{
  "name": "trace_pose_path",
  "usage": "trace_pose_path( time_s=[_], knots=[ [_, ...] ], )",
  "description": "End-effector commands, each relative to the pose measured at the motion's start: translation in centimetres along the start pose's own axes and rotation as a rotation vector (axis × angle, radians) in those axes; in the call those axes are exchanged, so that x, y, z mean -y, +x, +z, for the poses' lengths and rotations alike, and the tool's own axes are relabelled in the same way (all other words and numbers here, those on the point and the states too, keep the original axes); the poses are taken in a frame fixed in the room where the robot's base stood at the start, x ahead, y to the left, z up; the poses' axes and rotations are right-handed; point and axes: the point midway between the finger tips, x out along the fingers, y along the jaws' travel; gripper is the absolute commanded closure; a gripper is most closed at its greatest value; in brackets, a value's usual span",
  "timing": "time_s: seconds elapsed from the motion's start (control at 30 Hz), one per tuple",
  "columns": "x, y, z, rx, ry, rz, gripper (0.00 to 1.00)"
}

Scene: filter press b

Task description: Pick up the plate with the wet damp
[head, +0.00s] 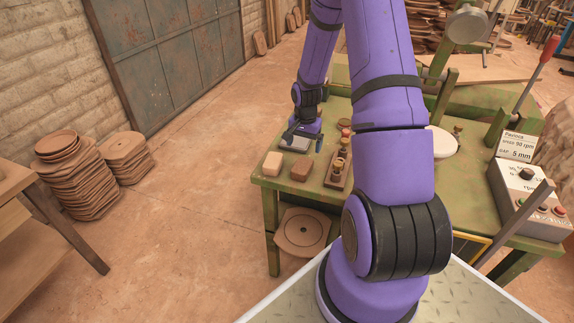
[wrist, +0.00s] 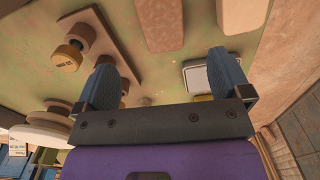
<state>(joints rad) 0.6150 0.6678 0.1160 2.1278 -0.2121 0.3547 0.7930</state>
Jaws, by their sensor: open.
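My gripper (head: 303,139) is open and empty over the far left part of the green table (head: 420,178). In the wrist view its two blue fingers (wrist: 166,82) stand wide apart. A brown square plate with a round centre (head: 300,232) lies below the tabletop. I cannot tell which plate is damp.
A pale block (head: 272,165) and a brown block (head: 302,169) lie near the table's left front. A board with upright knobbed pieces (head: 339,168) stands beside them, close to my gripper. A control box (head: 530,200) and lever stand at right. Plate stacks (head: 75,180) are on the floor.

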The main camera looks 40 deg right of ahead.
Motion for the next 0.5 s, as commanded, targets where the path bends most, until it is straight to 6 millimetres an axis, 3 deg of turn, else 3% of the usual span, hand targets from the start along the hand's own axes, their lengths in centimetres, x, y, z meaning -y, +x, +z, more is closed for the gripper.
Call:
trace_pose_path(
  time_s=[0.5],
  knots=[
    [-0.1, 5.8, -0.1, 0.004, 0.008, 0.001, 0.04]
  ],
)
